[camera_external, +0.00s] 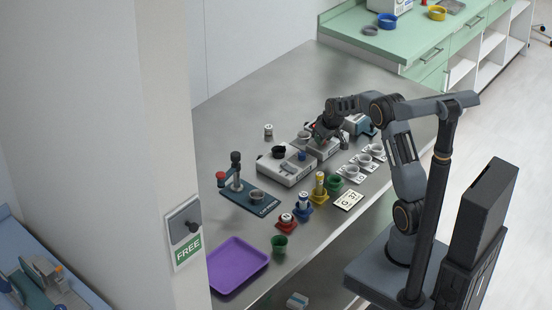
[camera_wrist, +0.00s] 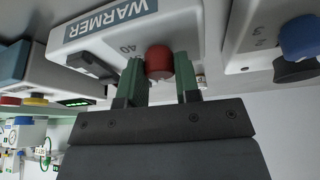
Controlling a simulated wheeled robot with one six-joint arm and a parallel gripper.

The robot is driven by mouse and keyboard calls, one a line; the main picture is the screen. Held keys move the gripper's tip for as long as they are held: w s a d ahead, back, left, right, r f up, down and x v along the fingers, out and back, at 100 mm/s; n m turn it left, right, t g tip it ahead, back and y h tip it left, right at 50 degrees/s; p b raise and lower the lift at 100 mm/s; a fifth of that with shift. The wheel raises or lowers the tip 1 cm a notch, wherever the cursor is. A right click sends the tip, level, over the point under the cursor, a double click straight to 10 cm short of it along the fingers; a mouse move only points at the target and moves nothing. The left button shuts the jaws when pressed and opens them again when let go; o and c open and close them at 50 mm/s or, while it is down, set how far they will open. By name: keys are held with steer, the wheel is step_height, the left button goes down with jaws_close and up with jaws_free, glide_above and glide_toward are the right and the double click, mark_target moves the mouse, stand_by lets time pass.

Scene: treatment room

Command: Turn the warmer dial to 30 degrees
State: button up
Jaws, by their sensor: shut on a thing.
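The warmer (camera_wrist: 185,22) is a white box with a blue WARMER label. It fills the top middle of the wrist view, with the number 40 printed on its face. Its dial is a red knob (camera_wrist: 159,62) between the green fingertips of my gripper (camera_wrist: 160,76). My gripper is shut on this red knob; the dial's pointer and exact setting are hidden. In the external view the warmer (camera_external: 331,152) stands on the steel table with my gripper (camera_external: 318,138) at its top, where the arm hides the knob.
A white device (camera_external: 286,171) with a blue knob stands left of the warmer; the blue knob (camera_wrist: 300,37) is also in the wrist view. White cards with cups (camera_external: 364,160), a card marked 37 (camera_external: 348,200) and a purple tray (camera_external: 238,265) are on the table. The table's back is clear.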

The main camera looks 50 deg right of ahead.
steer(key=shift+c, duration=0.3)
steer(key=shift+m+h, duration=0.3)
steer(key=shift+m, duration=0.5)
steer(key=shift+w+a+f+m+g+h+b, duration=0.1)
steer(key=shift+m+g+h+b, duration=0.3)
steer(key=shift+m, duration=0.7)
steer(key=shift+m+h+b, duration=0.4)
steer(key=shift+m+b, duration=0.6)
steer(key=shift+m+g+b, duration=0.4)
steer(key=shift+m+b, duration=0.3)
steer(key=shift+m, duration=0.3)
